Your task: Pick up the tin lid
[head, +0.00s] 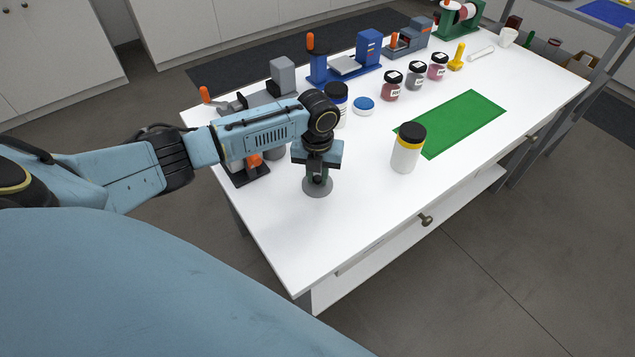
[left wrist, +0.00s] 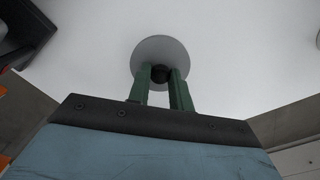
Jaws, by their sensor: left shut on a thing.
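The tin lid is a round grey disc (head: 318,190) with a dark knob, near the left front of the white table. It also shows in the left wrist view (left wrist: 160,48), where the dark knob (left wrist: 160,74) sits between two green fingers. My left gripper (head: 317,180) points down and is shut on the lid's knob. It shows in the left wrist view (left wrist: 162,78) too. Whether the lid touches the table or hangs just above it, I cannot tell. My right gripper is not in view.
A white jar with a yellow band and black cap (head: 407,150) stands right of the gripper, by a green mat (head: 465,118). A blue-and-white lid (head: 363,105), small labelled jars (head: 391,86) and bench tools (head: 345,67) stand farther back. The front table area is clear.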

